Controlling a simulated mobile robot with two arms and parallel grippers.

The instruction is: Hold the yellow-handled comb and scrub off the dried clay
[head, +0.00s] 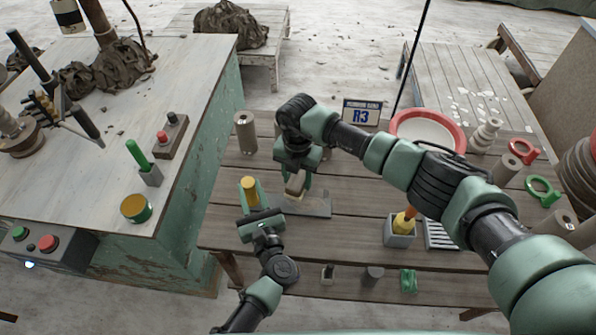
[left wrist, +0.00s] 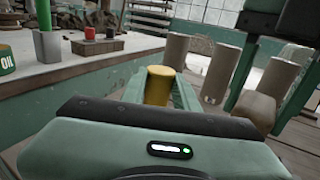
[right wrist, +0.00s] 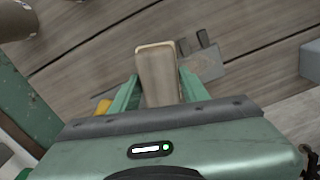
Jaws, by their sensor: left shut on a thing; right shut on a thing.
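My left gripper (head: 251,196) is shut on the yellow handle (head: 248,186) of the comb, near the table's left edge. The handle also shows between the fingers in the left wrist view (left wrist: 158,84). The comb's teeth and any clay on them are hidden. My right gripper (head: 295,182) is shut on a pale, block-shaped brush (right wrist: 157,78). It holds the brush to the right of the comb, with a gap between them in the head view. In the right wrist view, part of the yellow handle (right wrist: 103,106) shows left of the fingers.
A grey plate (head: 318,206) lies on the slatted table under the brush. A grey holder (head: 400,238) with a yellow tool, a slatted rack (head: 441,236) and a red-rimmed basin (head: 455,124) stand to the right. A clay-coloured cylinder (head: 245,133) stands behind. A cabinet (head: 187,200) borders the left.

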